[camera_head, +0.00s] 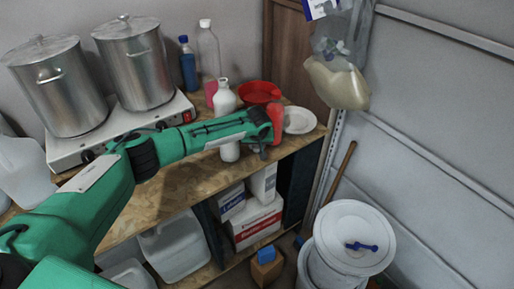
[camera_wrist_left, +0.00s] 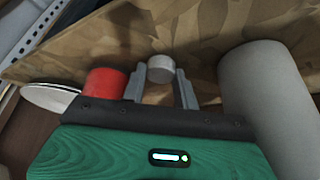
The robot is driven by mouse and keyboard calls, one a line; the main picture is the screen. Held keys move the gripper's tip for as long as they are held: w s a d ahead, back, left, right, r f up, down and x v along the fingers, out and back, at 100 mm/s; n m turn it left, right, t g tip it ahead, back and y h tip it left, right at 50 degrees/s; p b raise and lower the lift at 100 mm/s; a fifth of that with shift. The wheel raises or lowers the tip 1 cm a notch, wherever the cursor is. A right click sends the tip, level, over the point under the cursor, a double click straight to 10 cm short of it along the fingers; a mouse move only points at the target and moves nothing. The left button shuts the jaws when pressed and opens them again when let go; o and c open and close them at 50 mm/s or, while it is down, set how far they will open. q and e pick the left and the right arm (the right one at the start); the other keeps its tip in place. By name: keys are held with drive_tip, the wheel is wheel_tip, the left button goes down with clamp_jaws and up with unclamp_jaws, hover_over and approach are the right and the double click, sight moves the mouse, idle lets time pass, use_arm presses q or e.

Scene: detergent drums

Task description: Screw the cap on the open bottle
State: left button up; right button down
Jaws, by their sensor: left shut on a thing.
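My left gripper (camera_head: 263,151) is over the right part of the wooden bench, seen from its side. In the left wrist view its two grey fingers (camera_wrist_left: 161,84) are shut on a small round white cap (camera_wrist_left: 160,68) at their tips. The cap is too small or hidden to make out in the head view. A white bottle (camera_head: 223,99) stands upright on the bench behind my arm, which hides its middle. A large pale cylinder, probably this bottle (camera_wrist_left: 268,95), is right of the fingers in the wrist view, apart from them. I cannot tell whether its mouth is open. My right gripper is out of view.
A red object (camera_head: 276,122) is close by the gripper, and a white plate (camera_head: 299,120) lies at the bench's right end. A red bowl (camera_head: 259,91), a blue bottle (camera_head: 188,64) and a tall clear bottle (camera_head: 209,55) stand behind. Two steel pots (camera_head: 135,65) are left.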

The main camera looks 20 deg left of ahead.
sight(257, 147)
use_arm(q)
drive_tip(key=shift+r, duration=0.1)
